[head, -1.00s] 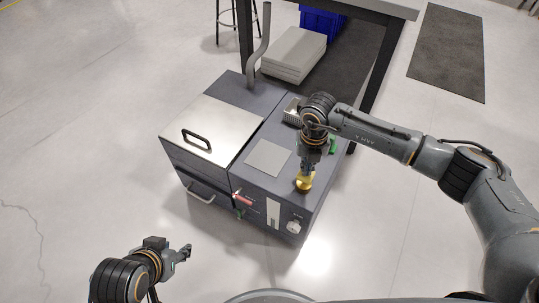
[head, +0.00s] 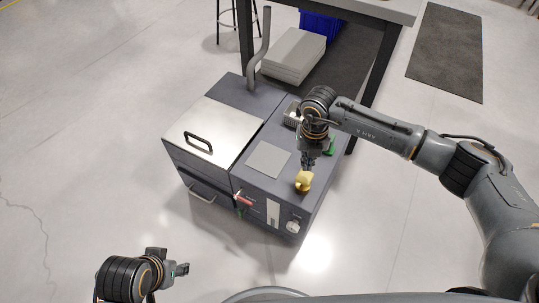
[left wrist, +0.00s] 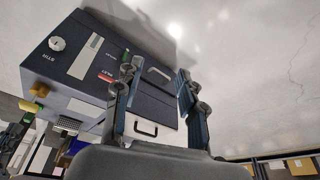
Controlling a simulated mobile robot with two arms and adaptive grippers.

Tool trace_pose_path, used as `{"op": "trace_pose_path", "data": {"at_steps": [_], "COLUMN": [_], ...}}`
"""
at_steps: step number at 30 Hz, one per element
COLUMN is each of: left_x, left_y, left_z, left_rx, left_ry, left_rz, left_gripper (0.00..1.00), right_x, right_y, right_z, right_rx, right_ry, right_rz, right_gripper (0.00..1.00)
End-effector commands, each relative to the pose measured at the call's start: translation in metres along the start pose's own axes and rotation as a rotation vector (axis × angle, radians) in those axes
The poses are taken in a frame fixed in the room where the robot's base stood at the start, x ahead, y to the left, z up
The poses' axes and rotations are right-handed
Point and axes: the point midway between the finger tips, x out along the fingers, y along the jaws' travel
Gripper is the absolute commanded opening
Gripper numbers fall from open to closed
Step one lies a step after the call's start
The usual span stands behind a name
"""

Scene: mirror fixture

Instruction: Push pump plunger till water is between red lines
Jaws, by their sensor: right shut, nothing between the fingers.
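The grey machine (head: 305,205) stands on the floor. Its yellow pump plunger (head: 303,183) sticks up from the top near the front right corner; yellow also shows at the left of the left wrist view (left wrist: 38,90). My right gripper (head: 306,167) points down, shut and empty, right above the plunger; I cannot tell whether it touches. A pale upright gauge strip (head: 273,212) is on the machine's front and also in the left wrist view (left wrist: 87,56); water level and red lines are too small to read. My left gripper (head: 185,269) is open and empty, apart from the machine.
A white knob (head: 292,226) and a red lever (head: 243,199) are on the machine's front. A metal lid with a black handle (head: 198,142) covers its left part. A bent grey pipe (head: 260,55) rises behind it, near the table legs. The floor at left is clear.

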Motion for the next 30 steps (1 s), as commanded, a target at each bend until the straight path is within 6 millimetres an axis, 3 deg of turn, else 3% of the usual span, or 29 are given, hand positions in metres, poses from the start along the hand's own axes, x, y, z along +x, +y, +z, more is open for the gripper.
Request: {"op": "trace_pose_path", "data": {"at_steps": [18, 30], "left_x": [0.047, 0.051], "left_y": [0.002, 0.003], "left_z": [0.004, 0.004], "left_rx": [0.003, 0.003], "left_ry": [-0.023, -0.024], "left_rz": [0.005, 0.005], "left_gripper": [0.40, 0.40], "right_x": [-0.018, -0.018], "right_y": [0.000, 0.000], "right_z": [0.000, 0.000], "right_rx": [0.000, 0.000], "right_ry": [-0.001, -0.001], "right_rz": [0.000, 0.000], "right_gripper": [0.00, 0.00]}}
